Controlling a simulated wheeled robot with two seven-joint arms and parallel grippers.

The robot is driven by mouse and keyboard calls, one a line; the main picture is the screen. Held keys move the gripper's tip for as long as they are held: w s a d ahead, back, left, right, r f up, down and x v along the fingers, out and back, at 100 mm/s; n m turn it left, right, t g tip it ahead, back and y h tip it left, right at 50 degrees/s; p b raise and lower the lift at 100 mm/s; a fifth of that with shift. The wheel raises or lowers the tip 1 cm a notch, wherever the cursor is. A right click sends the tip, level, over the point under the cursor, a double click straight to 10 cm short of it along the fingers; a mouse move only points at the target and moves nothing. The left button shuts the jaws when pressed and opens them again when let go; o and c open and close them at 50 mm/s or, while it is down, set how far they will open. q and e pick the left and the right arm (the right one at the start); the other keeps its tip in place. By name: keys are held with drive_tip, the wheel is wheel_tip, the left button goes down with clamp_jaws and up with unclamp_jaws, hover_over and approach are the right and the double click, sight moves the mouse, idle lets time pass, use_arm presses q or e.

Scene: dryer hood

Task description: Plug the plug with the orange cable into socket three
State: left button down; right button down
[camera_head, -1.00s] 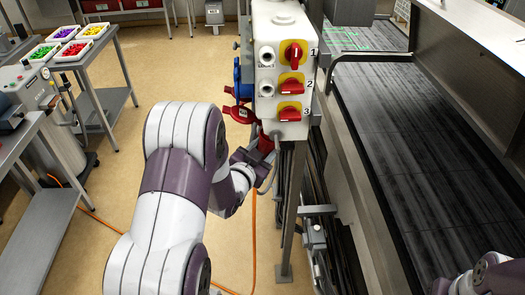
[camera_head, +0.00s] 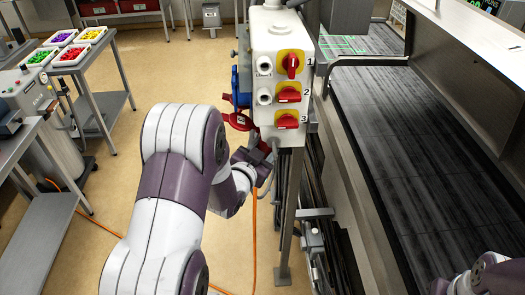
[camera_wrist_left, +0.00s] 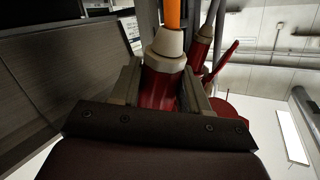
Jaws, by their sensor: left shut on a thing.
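My left gripper (camera_head: 262,160) is just below the lower end of the switch box (camera_head: 266,35), partly hidden by its own arm. In the left wrist view, its fingers (camera_wrist_left: 168,88) are shut on the red plug (camera_wrist_left: 160,90), which has a pale collar and an orange cable (camera_wrist_left: 173,14). The switch box has red rotary switches marked 1, 2 and 3; switch 3 (camera_head: 287,121) is lowest. A red socket flap (camera_head: 239,121) stands out at its left side near that height. The socket opening and the plug's front end are hidden, so I cannot tell whether they touch.
Another red connector with a grey cable (camera_wrist_left: 208,30) is close beside the held plug. A metal post (camera_head: 288,210) stands under the box. The conveyor (camera_head: 405,150) is at the right. A table with coloured trays (camera_head: 70,52) is at the left. The orange cable hangs to the floor.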

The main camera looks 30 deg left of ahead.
use_arm(q)
drive_tip(key=shift+w+d+r+p, duration=0.1)
drive_tip(key=shift+d+r+p, duration=0.1)
drive_tip(key=shift+r, duration=0.25)
drive_tip(key=shift+w+d+r+p, duration=0.1)
drive_tip(key=shift+r+p, duration=0.1)
drive_tip(key=shift+r, duration=0.25)
drive_tip(key=shift+c, duration=2.4)
unclamp_jaws()
drive_tip(key=shift+d, duration=0.1)
drive_tip(key=shift+f, duration=0.1)
drive_tip(key=shift+s, duration=0.2)
drive_tip(key=s+r+b, duration=0.2)
drive_tip(key=s+b, duration=0.1)
drive_tip(key=s, duration=0.9)
drive_tip(key=shift+d, duration=0.3)
drive_tip(key=shift+s+r, duration=0.1)
drive_tip(key=shift+s, duration=0.05)
